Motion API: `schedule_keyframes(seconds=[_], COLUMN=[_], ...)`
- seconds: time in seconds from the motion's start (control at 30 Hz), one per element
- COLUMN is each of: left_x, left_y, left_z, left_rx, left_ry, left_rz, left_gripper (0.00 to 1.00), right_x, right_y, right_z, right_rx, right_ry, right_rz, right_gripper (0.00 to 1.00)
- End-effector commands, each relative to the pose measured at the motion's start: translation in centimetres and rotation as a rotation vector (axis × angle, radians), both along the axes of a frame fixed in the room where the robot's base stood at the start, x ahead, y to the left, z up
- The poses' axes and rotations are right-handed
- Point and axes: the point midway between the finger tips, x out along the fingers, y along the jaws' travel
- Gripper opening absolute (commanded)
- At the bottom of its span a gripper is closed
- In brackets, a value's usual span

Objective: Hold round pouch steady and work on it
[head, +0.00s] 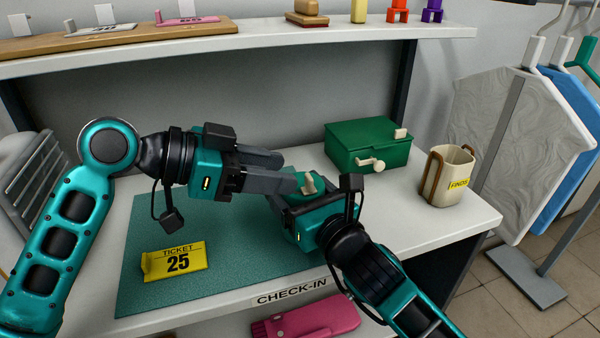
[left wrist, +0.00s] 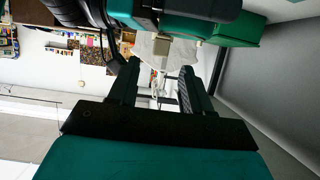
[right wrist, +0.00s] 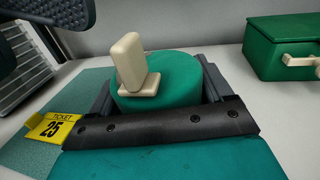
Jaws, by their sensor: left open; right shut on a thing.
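The round pouch (right wrist: 185,78) is a green drum with a cream upright tab (right wrist: 130,62) on a small cream base on its top. My right gripper (right wrist: 158,92) is shut around its sides. In the head view the pouch (head: 290,186) is mostly hidden by my grippers, and its cream tab (head: 308,183) shows between them. My left gripper (head: 290,170) is open, pointing right, just above and beside the tab. In the left wrist view the open left fingers (left wrist: 158,85) have a pale, unclear piece between or beyond them.
A green box (head: 368,146) with a cream latch stands behind, and a cream bin labelled FINDS (head: 446,178) stands right. A yellow ticket 25 (head: 174,262) lies on the teal mat (head: 140,295). A shelf (head: 250,38) hangs above. Free counter (head: 425,225) lies at the right.

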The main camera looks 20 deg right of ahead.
Motion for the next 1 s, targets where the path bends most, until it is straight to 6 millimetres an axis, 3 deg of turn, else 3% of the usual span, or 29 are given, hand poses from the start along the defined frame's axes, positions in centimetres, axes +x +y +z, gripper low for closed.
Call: schedule_keyframes(seconds=[0.1,0.3,1.0], left_x=[-0.1,-0.2,-0.3], left_y=[2.4,4.7,5.2], left_z=[1.0,1.9,2.2], left_rx=[0.001,0.000,0.000], left_ry=[-0.002,0.001,0.001], left_rz=[0.002,0.001,-0.001], left_gripper=[0.49,0.49,0.49], right_x=[0.0,0.0,0.0], right_y=[0.0,0.0,0.0], right_z=[0.0,0.0,0.0], right_rx=[0.001,0.001,0.000], right_ry=[-0.001,-0.001,-0.001], right_rz=[0.000,0.001,0.000], right_gripper=[0.50,0.50,0.50])
